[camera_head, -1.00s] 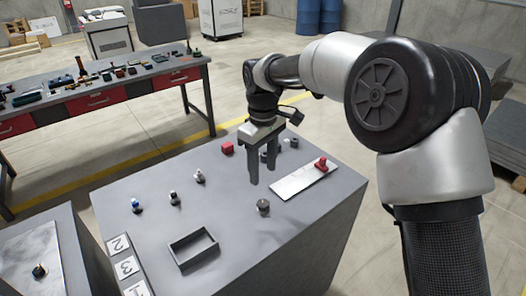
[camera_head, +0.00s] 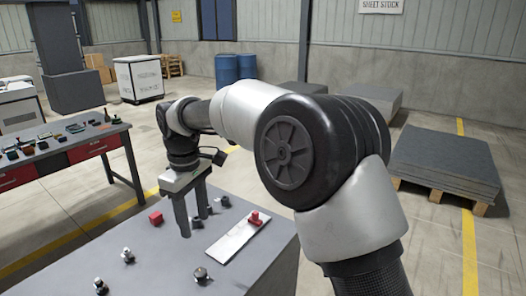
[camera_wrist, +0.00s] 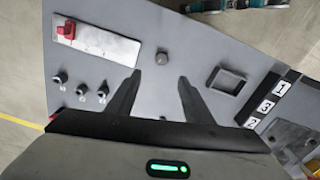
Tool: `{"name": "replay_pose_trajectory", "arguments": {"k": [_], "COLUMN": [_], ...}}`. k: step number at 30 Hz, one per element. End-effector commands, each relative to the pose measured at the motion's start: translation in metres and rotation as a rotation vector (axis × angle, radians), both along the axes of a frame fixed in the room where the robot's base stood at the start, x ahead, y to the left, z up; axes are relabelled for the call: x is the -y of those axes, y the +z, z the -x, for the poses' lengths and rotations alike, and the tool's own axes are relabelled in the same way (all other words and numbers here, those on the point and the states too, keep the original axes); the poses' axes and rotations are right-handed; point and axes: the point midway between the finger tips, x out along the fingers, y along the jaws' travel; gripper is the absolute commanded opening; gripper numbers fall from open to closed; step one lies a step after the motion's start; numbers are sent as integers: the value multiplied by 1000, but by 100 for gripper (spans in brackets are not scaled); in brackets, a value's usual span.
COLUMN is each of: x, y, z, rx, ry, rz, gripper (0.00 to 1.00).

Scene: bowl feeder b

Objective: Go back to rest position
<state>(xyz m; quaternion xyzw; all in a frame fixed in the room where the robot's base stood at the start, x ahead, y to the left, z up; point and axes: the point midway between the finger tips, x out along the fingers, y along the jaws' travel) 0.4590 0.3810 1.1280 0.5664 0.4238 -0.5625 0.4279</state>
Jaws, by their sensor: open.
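My gripper (camera_head: 193,226) hangs fingers down above the grey table (camera_head: 237,265) in the head view, between the red cube (camera_head: 156,218) and the white plate (camera_head: 222,246). Its two fingers are apart with nothing between them; the wrist view (camera_wrist: 159,78) also shows this gap empty. The gripper is clear of the parts around it. The arm is bent and reaches out to the left in the head view.
A red part (camera_head: 254,219) stands on the plate. A round grey part (camera_wrist: 162,58) and an open tray (camera_wrist: 241,72) lie beyond the fingers in the wrist view. Several small parts stand on the table. A workbench (camera_head: 105,141) is at left; pallets (camera_head: 445,160) are at right.

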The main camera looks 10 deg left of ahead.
Motion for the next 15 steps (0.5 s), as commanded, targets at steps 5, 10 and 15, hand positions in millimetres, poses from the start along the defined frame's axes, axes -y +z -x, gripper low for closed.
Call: {"name": "replay_pose_trajectory", "arguments": {"k": [5, 10, 15], "x": [69, 164, 253], "y": [60, 113, 144], "z": [-2, 19, 61], "rx": [83, 179, 264], "ry": [-164, -411, -677], "rz": [-16, -48, -103], "gripper": [47, 47, 47]}}
